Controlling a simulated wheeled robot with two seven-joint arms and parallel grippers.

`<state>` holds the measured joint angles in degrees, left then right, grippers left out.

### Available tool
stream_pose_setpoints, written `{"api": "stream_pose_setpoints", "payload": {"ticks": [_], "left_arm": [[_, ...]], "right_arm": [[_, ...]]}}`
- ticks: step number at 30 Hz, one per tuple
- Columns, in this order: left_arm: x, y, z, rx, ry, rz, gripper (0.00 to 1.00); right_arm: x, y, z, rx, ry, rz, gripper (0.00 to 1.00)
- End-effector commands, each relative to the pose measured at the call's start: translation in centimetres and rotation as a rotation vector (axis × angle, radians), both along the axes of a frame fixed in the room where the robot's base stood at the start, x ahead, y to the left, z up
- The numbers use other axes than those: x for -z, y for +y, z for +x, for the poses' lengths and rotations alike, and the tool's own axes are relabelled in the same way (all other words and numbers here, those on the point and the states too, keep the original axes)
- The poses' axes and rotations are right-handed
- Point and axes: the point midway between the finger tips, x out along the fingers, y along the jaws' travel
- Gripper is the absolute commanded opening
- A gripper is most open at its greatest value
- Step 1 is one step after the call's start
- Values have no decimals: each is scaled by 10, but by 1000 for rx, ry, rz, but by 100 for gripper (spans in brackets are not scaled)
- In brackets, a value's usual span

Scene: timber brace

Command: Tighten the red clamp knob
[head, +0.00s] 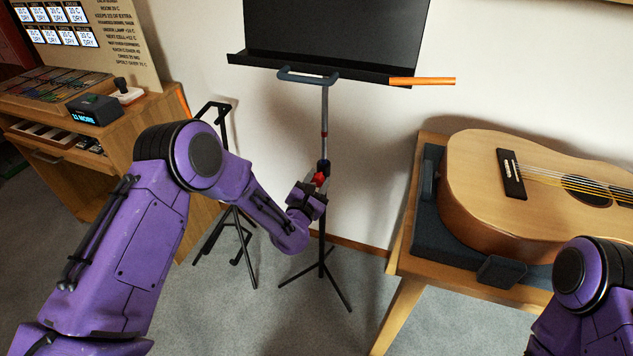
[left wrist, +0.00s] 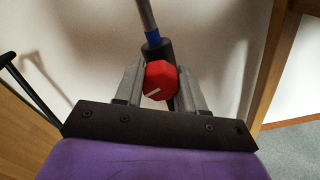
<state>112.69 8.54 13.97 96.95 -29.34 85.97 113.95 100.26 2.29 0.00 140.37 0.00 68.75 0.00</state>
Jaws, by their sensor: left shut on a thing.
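The red clamp knob (left wrist: 160,80) shows between the two fingers of my left gripper (left wrist: 158,88) in the left wrist view. It has flat facets and a white line on its face. My left gripper is shut on it. In the head view the knob (head: 319,178) is a small red spot on the shaft of the black music stand (head: 325,110), with my left gripper (head: 316,184) at it. A blue collar (left wrist: 153,38) sits just above the knob. My right arm shows at the lower right of the head view, but its gripper is out of view.
An orange pencil-like stick (head: 422,81) juts from the right end of the stand's tray. A guitar (head: 480,190) lies on a wooden table (head: 405,262) at the right. A wooden cabinet (head: 75,175) stands at the left. A second black stand (head: 225,140) is behind my left arm.

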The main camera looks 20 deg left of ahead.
Motion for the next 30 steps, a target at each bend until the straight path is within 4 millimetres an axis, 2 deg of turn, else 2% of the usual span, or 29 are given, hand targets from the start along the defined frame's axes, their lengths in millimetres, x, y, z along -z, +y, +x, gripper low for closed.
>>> {"api": "stream_pose_setpoints", "payload": {"ticks": [30], "left_arm": [[1, -3, 0, 4, -38, 954, 9]], "right_arm": [[12, 0, 0, 0, 0, 0, 43]]}}
